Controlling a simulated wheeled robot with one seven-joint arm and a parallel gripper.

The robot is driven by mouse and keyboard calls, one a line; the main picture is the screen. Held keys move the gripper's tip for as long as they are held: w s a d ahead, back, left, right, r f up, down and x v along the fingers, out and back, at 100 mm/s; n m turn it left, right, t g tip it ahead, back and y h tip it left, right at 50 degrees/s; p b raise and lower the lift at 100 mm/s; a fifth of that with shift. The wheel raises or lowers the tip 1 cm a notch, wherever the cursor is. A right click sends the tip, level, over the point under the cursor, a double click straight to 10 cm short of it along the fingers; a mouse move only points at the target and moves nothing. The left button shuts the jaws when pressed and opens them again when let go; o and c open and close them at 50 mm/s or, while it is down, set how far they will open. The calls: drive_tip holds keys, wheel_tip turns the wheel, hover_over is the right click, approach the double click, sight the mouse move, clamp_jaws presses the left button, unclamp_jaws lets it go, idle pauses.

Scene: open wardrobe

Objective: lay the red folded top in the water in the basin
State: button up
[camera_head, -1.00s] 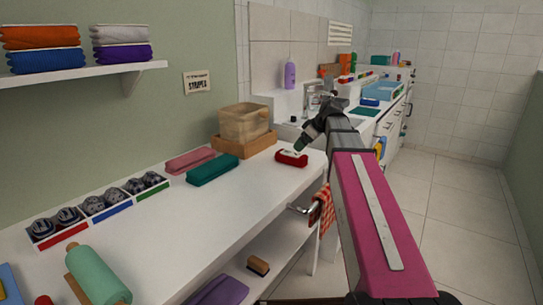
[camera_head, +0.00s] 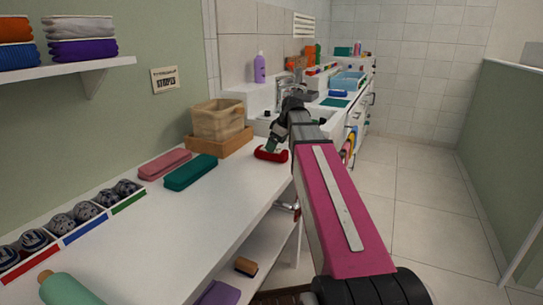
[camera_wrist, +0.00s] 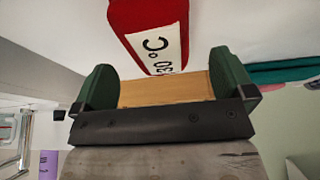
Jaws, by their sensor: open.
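The red folded top (camera_head: 270,155) lies at the far right end of the white bench. In the wrist view it shows as a red piece with a white "30 °C" label (camera_wrist: 157,48). My gripper (camera_head: 271,146) is just over it in the head view. In the wrist view my gripper (camera_wrist: 163,86) is open, its two green fingers apart, with the red top beyond the fingertips; I cannot tell whether they touch. A white sink (camera_head: 262,126) with a tap lies behind the gripper, mostly hidden; no water is visible there.
Teal (camera_head: 190,172) and pink (camera_head: 165,163) folded tops lie left on the bench. A purple bottle (camera_head: 259,68) stands by the sink. A light blue tub (camera_head: 347,81) is farther back. The floor at right is clear.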

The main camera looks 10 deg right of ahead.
drive_tip(key=shift+x, duration=2.65)
drive_tip(key=shift+c, duration=0.3)
drive_tip(key=shift+r, duration=0.1)
drive_tip(key=c, duration=0.9)
drive_tip(key=shift+c, duration=0.2)
